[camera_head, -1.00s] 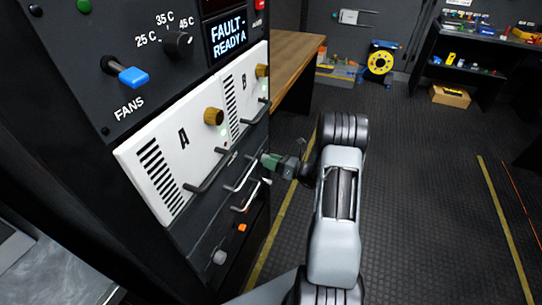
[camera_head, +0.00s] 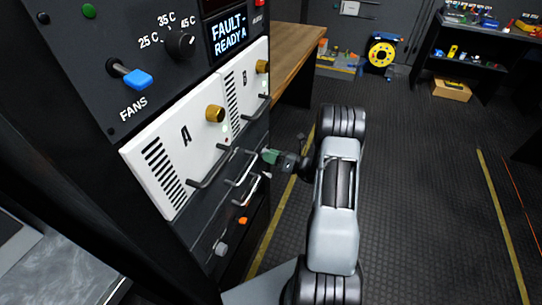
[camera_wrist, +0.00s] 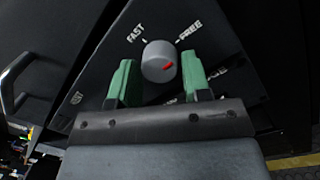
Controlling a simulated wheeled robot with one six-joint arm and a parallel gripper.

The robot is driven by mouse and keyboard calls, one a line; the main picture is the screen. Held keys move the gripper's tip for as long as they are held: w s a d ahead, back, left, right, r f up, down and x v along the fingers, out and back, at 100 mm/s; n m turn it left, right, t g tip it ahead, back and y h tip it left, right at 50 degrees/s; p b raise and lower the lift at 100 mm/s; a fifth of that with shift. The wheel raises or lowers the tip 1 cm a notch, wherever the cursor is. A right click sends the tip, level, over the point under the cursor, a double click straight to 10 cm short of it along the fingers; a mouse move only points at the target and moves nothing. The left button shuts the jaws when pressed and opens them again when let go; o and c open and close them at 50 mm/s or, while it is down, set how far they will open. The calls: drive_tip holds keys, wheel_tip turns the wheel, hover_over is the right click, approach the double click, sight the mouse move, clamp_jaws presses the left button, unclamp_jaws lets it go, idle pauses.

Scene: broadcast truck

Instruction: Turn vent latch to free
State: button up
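The vent latch is a round grey knob (camera_wrist: 159,62) with a red pointer mark, in the wrist view on a dark panel. FAST is printed at its upper left and FREE at its upper right. The red mark sits on the knob's lower right, nearer the FREE side than FAST, not clearly on either tick. My gripper (camera_wrist: 159,80) has two green fingers standing apart, one on each side of the knob. Whether they touch it I cannot tell. In the head view my gripper (camera_head: 270,157) is at the rack's lower front beside the handles; the knob is hidden there.
The rack carries white modules A (camera_head: 165,160) and B (camera_head: 242,92) with protruding handles, a blue FANS switch (camera_head: 135,78) and a screen reading FAULT - READY A (camera_head: 229,38). A wooden bench (camera_head: 298,55) stands behind. The floor at right is clear.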

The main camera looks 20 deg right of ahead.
drive_tip(key=o, duration=0.3)
drive_tip(key=v, duration=1.3)
drive_tip(key=shift+s+d, duration=0.25)
drive_tip(key=shift+d, duration=0.1)
